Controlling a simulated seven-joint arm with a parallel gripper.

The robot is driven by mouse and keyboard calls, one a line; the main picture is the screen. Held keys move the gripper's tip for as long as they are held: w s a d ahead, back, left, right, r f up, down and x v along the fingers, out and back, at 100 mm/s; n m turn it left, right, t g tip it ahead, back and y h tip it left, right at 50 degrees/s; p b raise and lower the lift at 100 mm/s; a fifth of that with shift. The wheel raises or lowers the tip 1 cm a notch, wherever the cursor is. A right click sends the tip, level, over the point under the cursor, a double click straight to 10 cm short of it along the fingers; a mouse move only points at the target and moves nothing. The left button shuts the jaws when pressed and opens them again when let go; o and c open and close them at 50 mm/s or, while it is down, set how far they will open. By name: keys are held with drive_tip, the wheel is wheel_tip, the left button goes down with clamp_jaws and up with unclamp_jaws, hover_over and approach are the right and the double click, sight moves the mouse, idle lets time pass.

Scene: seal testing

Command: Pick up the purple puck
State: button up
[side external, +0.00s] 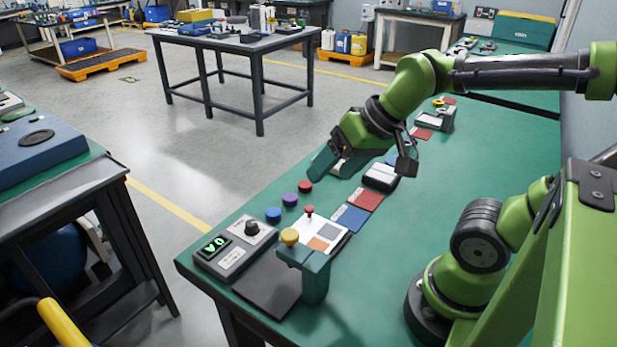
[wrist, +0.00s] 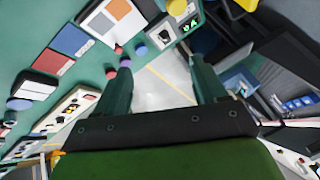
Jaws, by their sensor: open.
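The purple puck (side external: 289,200) stands on the green table near its left edge, between the red puck (side external: 305,187) and the blue puck (side external: 273,214) in a slanting row. In the wrist view the purple puck (wrist: 126,61) shows just beyond the tip of the left finger, with the blue puck (wrist: 140,50) and red puck (wrist: 110,73) beside it. My gripper (side external: 331,168) is open and empty, above the table and up and right of the red puck in the side view. In the wrist view my gripper's two fingers (wrist: 160,66) stand wide apart with floor visible between them.
A control box (side external: 235,247) with a green display and black knob lies nearest the blue puck. Blue and red pads lie beyond. The table edge is close to the pucks.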

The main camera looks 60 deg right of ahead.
drive_tip(key=w+d+f+g, duration=0.25)
drive_tip(key=w+d, duration=0.25)
drive_tip(key=w, duration=0.5)
drive_tip(key=n+g+h, duration=0.2)
drive_tip(key=g, duration=0.2)
hover_over(289, 196)
wheel_tip(289, 196, down, 4)
wheel_tip(289, 196, down, 16)
drive_tip(key=shift+f, duration=0.2)
drive_tip(key=shift+c, duration=0.3)
